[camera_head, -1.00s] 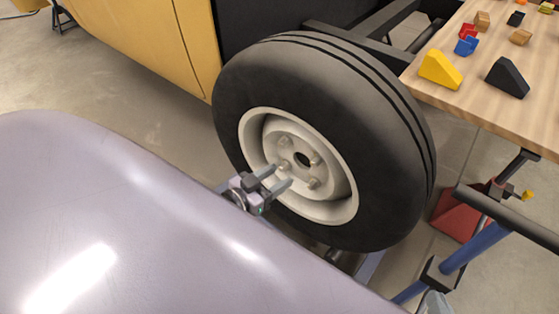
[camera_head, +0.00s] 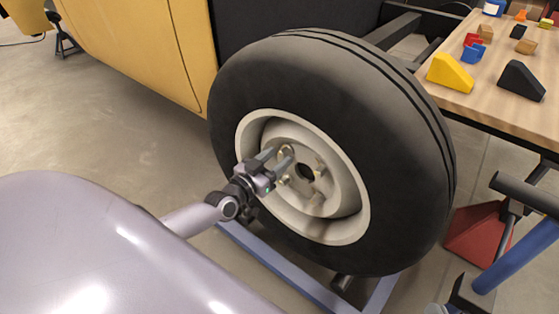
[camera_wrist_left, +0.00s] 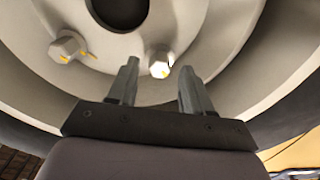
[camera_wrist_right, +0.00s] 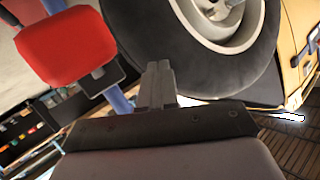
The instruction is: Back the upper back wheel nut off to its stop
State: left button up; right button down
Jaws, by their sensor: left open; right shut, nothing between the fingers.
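The wheel (camera_head: 225,90) stands upright with a pale rim; its hub carries several hex nuts around a dark centre hole. My left gripper (camera_head: 279,156) is open in front of the upper left part of the hub. My right gripper (camera_wrist_right: 157,75) is shut and empty, pointing towards the tyre, apart from the hub.
A wooden table (camera_head: 490,105) with coloured blocks stands at the right. A red block-shaped base (camera_head: 475,232) and blue bars (camera_head: 510,258) are below it. A yellow body panel (camera_head: 140,45) is behind the wheel at left. A blue-grey floor frame (camera_head: 275,262) runs under the tyre.

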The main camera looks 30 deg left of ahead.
pick_arm(q)
jog(key=shift+w+d, duration=0.1)
jog(key=shift+w, duration=0.7)
grip_shut()
